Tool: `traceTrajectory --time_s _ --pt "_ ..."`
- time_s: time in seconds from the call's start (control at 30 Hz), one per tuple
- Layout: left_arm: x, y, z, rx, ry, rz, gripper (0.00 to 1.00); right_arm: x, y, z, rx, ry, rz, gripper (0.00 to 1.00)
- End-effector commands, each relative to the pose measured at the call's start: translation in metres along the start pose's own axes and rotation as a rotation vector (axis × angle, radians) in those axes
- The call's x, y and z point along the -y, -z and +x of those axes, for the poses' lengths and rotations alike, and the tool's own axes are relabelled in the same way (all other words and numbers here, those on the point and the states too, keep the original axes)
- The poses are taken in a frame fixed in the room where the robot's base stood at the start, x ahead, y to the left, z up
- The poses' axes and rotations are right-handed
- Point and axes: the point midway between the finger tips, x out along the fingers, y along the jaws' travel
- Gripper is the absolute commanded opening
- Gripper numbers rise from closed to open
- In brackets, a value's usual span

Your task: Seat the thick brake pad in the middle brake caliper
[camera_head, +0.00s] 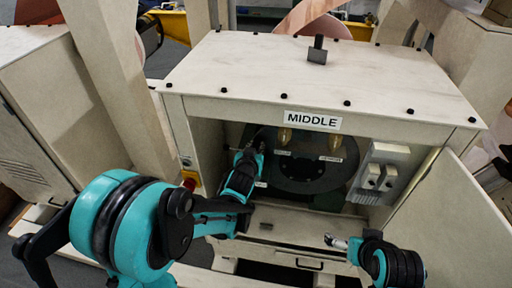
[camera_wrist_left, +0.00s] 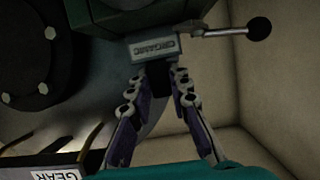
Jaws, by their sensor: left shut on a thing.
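My left gripper (camera_wrist_left: 158,95) is shut on a dark block (camera_wrist_left: 158,76), taken to be the brake pad; its thickness cannot be judged. The block is right below a grey plate (camera_wrist_left: 142,50) with upside-down lettering. A dark green body (camera_wrist_left: 110,12), likely the caliper, is above the plate; whether the block sits in it cannot be told. In the head view the left gripper (camera_head: 259,142) reaches into the cabinet marked MIDDLE (camera_head: 312,120), left of a dark disc (camera_head: 300,175); the pad is hidden there. My right gripper (camera_head: 335,241) is low in front of the cabinet, its jaws unclear.
A lever with a black knob (camera_wrist_left: 259,28) sticks out beside the green body. A grey switch box (camera_head: 380,175) is on the right inside the cabinet. An open door panel (camera_head: 455,220) stands at right. A dark block (camera_head: 317,55) lies on the cabinet top.

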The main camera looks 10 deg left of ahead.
Motion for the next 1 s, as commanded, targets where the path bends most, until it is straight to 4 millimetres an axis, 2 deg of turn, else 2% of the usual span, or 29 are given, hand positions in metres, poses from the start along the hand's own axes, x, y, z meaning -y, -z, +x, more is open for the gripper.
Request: traceTrajectory --time_s 0.57,1.0 --pt "0.0 -0.004 0.002 -0.001 0.0 0.0 0.0 0.0 -0.003 0.004 0.0 0.0 0.0 1.0" --pt "0.0 -0.015 0.006 -0.001 0.0 0.0 0.0 0.0 -0.009 0.013 0.0 0.0 0.0 1.0"
